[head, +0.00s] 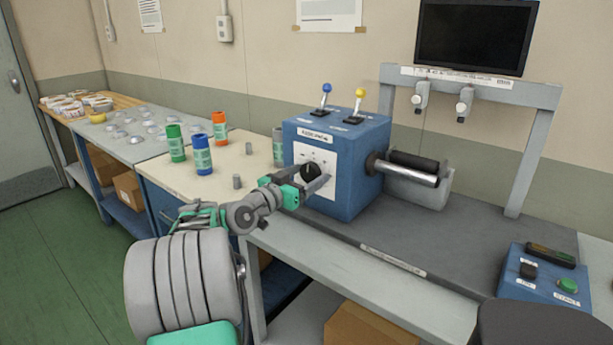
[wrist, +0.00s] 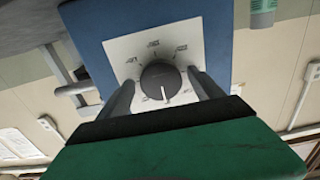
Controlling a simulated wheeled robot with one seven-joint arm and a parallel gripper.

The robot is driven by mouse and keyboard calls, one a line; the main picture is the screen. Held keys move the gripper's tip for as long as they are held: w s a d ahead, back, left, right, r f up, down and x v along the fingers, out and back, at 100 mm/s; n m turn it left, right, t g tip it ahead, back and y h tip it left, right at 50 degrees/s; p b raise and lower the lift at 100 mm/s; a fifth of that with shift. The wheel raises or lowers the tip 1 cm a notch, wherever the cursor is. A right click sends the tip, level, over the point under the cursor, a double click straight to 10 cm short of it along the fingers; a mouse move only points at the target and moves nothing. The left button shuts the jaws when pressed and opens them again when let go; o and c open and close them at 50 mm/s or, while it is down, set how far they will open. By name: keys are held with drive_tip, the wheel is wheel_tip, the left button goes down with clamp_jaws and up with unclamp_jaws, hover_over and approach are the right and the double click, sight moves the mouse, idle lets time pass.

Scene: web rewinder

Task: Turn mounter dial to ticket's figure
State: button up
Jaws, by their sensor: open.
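The mounter is a blue box (head: 345,195) on the grey bench, with a white dial plate on its front. Its black round dial (head: 311,172) also shows in the wrist view (wrist: 160,82), with a white pointer line toward the gripper side of that picture. Printed marks ring the dial, too small to read. My gripper (head: 308,186) is open at the dial, and its two fingers (wrist: 165,88) stand on either side of the knob in the wrist view. I cannot tell whether they touch it. No readable ticket figure shows.
Blue and yellow levers (head: 358,105) stand on top of the box, and a roller (head: 405,170) sticks out at its right. Green, blue and orange cans (head: 203,155) stand on the left table. A blue control box (head: 540,280) sits at the right.

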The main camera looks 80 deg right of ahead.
drive_tip(key=c, duration=1.4)
